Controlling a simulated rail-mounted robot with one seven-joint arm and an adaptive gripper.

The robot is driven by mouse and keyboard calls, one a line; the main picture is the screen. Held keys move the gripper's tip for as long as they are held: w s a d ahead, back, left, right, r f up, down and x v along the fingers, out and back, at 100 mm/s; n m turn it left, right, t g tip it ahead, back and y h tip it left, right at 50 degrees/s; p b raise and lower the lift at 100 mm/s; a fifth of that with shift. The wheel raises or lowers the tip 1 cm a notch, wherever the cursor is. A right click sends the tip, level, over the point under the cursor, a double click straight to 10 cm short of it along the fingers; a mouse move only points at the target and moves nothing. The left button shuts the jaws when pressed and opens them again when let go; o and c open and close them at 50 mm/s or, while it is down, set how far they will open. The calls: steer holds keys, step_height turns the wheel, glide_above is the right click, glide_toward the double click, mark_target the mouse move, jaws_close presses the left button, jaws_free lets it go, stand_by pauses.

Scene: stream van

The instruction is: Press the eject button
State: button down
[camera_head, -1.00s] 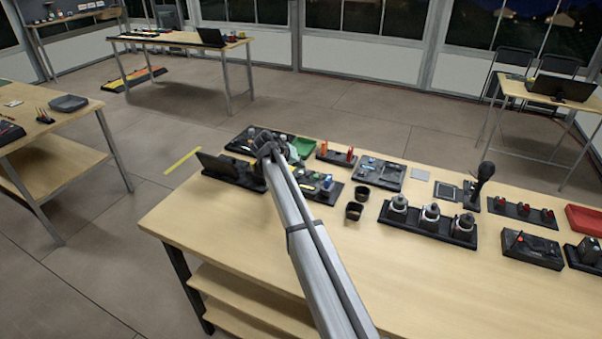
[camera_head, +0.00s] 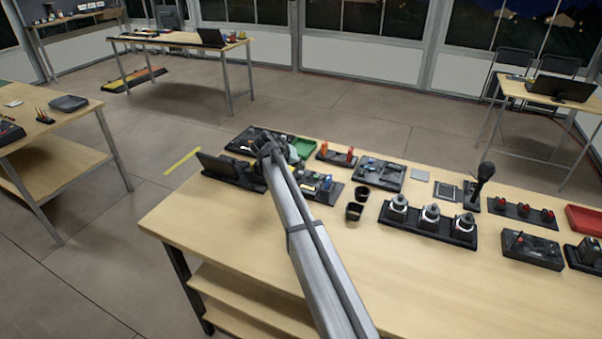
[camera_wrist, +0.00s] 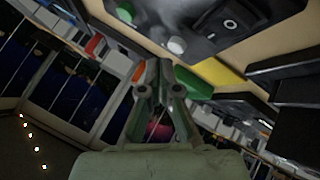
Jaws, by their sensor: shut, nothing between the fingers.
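In the wrist view my gripper (camera_wrist: 158,88) is shut and empty, its two fingers side by side. A grey panel (camera_wrist: 180,20) hangs over the top of that view, tilted. It carries a black rocker switch (camera_wrist: 228,22) and a pale round button (camera_wrist: 177,45), which lies just beyond my fingertips. I cannot tell whether they touch. No label shows which button is eject. In the head view my arm reaches to the back-left of the near table (camera_head: 225,235), and its end hides much of the devices there.
A dark laptop-like screen (camera_head: 228,170) stands left of my arm's end. To the right are black cups (camera_head: 355,211), a rack of several canisters (camera_head: 430,222), a microphone-like stand (camera_head: 480,185) and a red tray (camera_head: 585,218). The table's front is clear.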

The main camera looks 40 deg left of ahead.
mark_target(300, 172)
steer(key=shift+f, duration=0.1)
steer(key=shift+f+b, duration=0.35)
steer(key=shift+b, duration=0.05)
steer(key=shift+f+b, duration=0.3)
steer(key=shift+f, duration=0.15)
stand_by(0.6)
steer(key=shift+r, duration=0.9)
steer(key=shift+r+p, duration=0.65)
steer(key=shift+r, duration=1.85)
